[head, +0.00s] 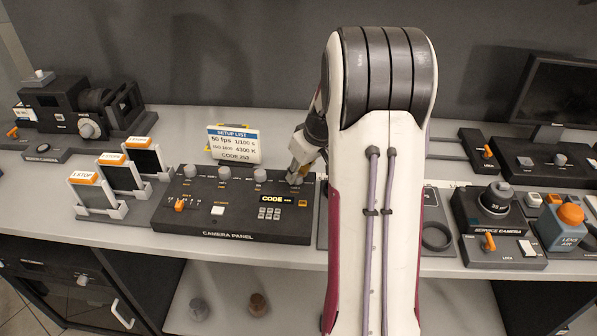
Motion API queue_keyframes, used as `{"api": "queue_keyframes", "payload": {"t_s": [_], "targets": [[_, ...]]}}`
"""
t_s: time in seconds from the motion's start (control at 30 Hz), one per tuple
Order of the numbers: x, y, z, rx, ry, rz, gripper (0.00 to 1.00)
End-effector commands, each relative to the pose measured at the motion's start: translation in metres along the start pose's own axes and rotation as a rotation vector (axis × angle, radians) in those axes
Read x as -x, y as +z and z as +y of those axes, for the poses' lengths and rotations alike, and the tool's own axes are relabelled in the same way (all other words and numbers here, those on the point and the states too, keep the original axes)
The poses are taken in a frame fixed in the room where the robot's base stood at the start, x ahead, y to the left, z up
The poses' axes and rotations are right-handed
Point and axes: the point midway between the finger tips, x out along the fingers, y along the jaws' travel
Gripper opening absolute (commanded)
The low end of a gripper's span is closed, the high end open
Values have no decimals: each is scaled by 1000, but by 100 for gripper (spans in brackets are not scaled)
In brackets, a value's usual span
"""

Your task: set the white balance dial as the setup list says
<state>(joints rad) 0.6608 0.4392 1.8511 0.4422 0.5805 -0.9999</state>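The setup list (234,144) is a white card with a blue header, standing behind the camera panel. It reads 50 fps, 1/100 s, an ISO value too small to read surely, 4300 K and a code that looks like 253. The camera panel (185,228) is dark, with a row of grey dials: a left one (190,171), a middle one (224,173) and another (260,175). Their labels and settings are too small to read. My gripper (295,179) points down at the panel's back right, right of these dials. Its fingertips are small here; any dial under them is hidden.
The panel also has an orange lever (179,205), a white button (217,210) and a code keypad (269,213). Filter holders (120,172) stand to the left. My arm hides the table's middle. The service camera panel (500,245) is at right.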

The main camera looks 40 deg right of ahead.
Motion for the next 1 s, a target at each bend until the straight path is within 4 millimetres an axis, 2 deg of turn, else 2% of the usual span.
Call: {"api": "queue_keyframes", "payload": {"t_s": [0.57,1.0], "targets": [[0,0,-1,-32,14,1,1],[0,0,-2,-166,69,1,1]]}}
